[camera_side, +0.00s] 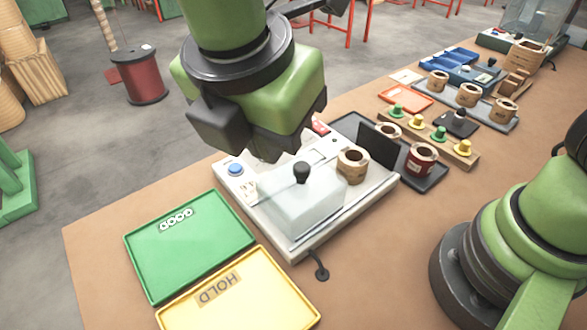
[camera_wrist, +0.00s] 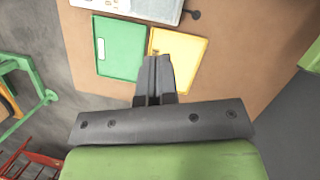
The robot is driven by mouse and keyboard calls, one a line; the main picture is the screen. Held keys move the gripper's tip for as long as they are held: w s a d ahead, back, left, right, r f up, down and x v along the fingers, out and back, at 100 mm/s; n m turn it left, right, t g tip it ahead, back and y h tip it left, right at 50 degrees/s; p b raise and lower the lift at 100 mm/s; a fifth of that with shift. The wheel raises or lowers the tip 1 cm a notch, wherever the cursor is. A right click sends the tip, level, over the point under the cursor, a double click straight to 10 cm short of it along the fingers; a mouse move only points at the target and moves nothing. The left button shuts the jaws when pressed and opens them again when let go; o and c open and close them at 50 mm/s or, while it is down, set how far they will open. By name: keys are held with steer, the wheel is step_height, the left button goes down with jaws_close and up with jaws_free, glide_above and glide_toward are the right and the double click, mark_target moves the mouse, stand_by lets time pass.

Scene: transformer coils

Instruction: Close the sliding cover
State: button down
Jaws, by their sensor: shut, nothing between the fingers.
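The sliding cover (camera_side: 301,203) is a clear box with a black knob (camera_side: 302,172) on top. It sits on the white test fixture (camera_side: 298,252), toward its front left part. A wound coil (camera_side: 352,166) stands on the fixture just right of the cover, outside it. My gripper (camera_side: 268,152) hangs over the back left of the fixture, above the cover's level and apart from the knob. In the wrist view my gripper's fingers (camera_wrist: 154,75) are together and empty; a corner of the fixture (camera_wrist: 150,9) shows at the top edge.
A green tray (camera_side: 190,245) and a yellow HOLD tray (camera_side: 240,295) lie left of the fixture. A black tray (camera_side: 430,178) with coils and an upright dark panel (camera_side: 377,145) stands to the right. A wooden rack (camera_side: 430,135) holds coloured knobs. A blue button (camera_side: 235,169) is on the fixture.

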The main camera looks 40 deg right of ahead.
steer(key=a+f+n, duration=0.1)
glide_toward(301, 186)
steer(key=s+a+f, duration=0.1)
steer(key=a+f, duration=0.2)
steer(key=f, duration=0.1)
steer(key=d, duration=0.1)
steer(key=w+d, duration=0.1)
steer(key=shift+d+f, duration=0.3)
steer(key=shift+w+d, duration=0.3)
steer(key=shift+d, duration=0.15)
steer(key=shift+d+h, duration=0.3)
steer(key=d, duration=1.3)
steer(key=shift+s+d, duration=0.1)
steer(key=shift+d, duration=0.05)
steer(key=shift+f, duration=0.1)
